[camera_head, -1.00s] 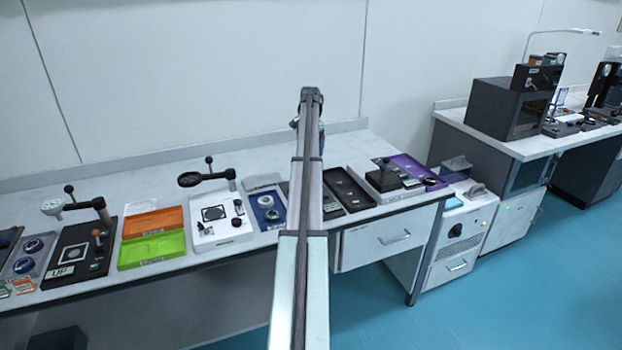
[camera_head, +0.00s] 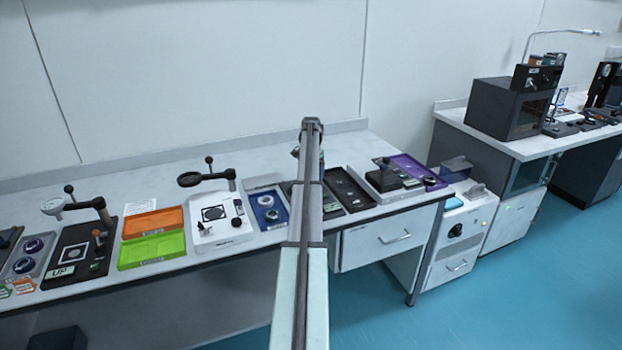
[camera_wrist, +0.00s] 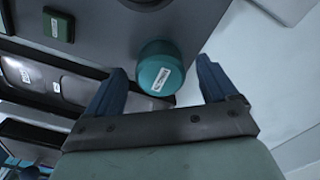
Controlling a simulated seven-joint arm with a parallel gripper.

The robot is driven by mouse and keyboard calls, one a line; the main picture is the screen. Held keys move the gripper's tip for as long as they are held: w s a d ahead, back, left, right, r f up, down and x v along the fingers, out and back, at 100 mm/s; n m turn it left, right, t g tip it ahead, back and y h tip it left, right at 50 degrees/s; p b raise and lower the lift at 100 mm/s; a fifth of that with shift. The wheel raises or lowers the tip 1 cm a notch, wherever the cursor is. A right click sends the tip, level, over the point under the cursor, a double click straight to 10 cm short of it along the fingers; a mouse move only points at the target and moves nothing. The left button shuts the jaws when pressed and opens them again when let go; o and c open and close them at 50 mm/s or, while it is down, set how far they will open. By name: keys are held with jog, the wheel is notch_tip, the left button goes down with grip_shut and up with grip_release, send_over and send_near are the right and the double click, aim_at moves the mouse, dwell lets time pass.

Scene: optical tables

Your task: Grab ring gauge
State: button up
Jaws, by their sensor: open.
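In the wrist view a round teal piece (camera_wrist: 160,70) with a small white label sits at the edge of a grey tray (camera_wrist: 110,30). I cannot tell for sure that it is the ring gauge, as no hole shows. My gripper (camera_wrist: 160,66) is open, its two blue fingers on either side of the teal piece, with visible gaps. In the head view a grey-blue tray (camera_head: 253,195) holds a blue ring-shaped piece (camera_head: 265,200) and a teal one (camera_head: 272,215), just left of my arm. My gripper is hidden behind the arm there.
A dark green block (camera_wrist: 58,25) lies in the wrist view's upper left. In the head view a white tray (camera_head: 225,240) with a magnifier stands left of the grey-blue tray. A black tray (camera_head: 350,190) and a purple tray (camera_head: 415,170) stand to the right. The bench's back strip is clear.

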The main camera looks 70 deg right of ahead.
jog(key=shift+f, duration=0.8)
jog(key=c, duration=1.3)
jog(key=shift+r, duration=0.15)
